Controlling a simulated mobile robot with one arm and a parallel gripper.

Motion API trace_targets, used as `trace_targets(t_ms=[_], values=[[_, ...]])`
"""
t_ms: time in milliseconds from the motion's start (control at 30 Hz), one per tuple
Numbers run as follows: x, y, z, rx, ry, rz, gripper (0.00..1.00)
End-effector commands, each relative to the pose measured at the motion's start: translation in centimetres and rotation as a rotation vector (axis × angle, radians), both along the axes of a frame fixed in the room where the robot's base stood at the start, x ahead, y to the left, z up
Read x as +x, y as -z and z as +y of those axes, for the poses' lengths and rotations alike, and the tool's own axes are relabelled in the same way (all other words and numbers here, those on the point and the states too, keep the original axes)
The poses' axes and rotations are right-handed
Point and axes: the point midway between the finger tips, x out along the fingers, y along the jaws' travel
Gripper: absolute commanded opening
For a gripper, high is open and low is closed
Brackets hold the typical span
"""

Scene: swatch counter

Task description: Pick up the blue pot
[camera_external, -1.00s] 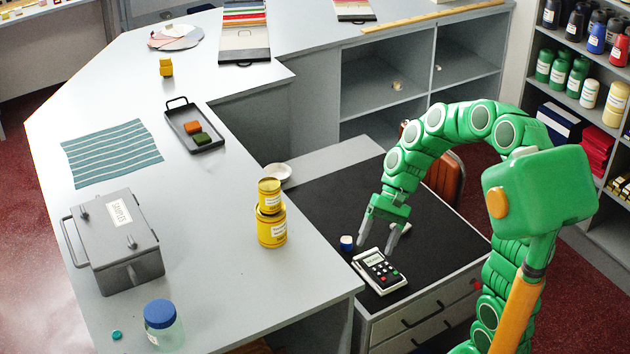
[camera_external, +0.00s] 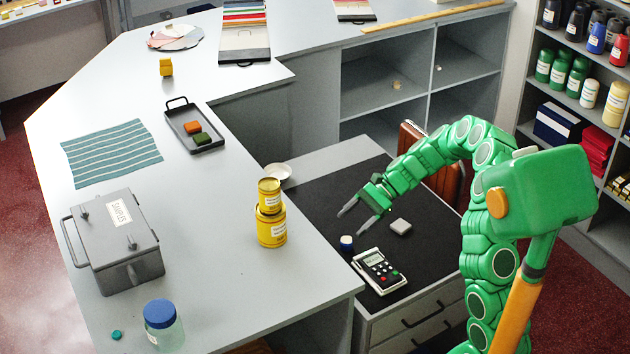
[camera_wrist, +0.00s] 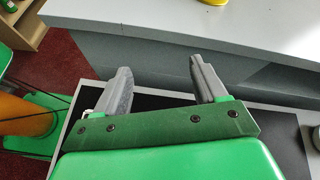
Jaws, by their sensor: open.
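The blue pot (camera_external: 347,243) is a small blue-topped pot with a white side, standing upright on the black mat (camera_external: 435,240) of the lower desk, just left of the calculator. My gripper (camera_external: 351,222) is open, its two grey fingers apart and pointing left and down. In the external view it appears just behind the pot and above the mat; I cannot tell its exact height. Nothing shows between the fingers. The wrist view shows the open gripper (camera_wrist: 160,64) facing the side of the counter. The pot does not show there.
A white dish (camera_external: 278,172) is further back. The mat's right part is bare.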

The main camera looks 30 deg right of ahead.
Motion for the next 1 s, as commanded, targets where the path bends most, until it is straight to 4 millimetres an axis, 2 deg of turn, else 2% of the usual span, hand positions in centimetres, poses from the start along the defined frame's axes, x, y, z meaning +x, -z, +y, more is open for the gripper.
trace_targets(t_ms=[100,300,500,600,800,1000], values=[[1.8,2.5,-2.0,0.027,0.082,0.054,0.71],[4.1,6.6,-5.5,0.069,0.218,0.143,0.71],[5.6,10.6,-9.2,0.098,0.342,0.22,0.71],[5.9,12.0,-10.4,0.107,0.384,0.248,0.71],[6.1,13.3,-11.3,0.115,0.419,0.271,0.71],[6.5,13.9,-9.7,0.115,0.417,0.271,0.71]])
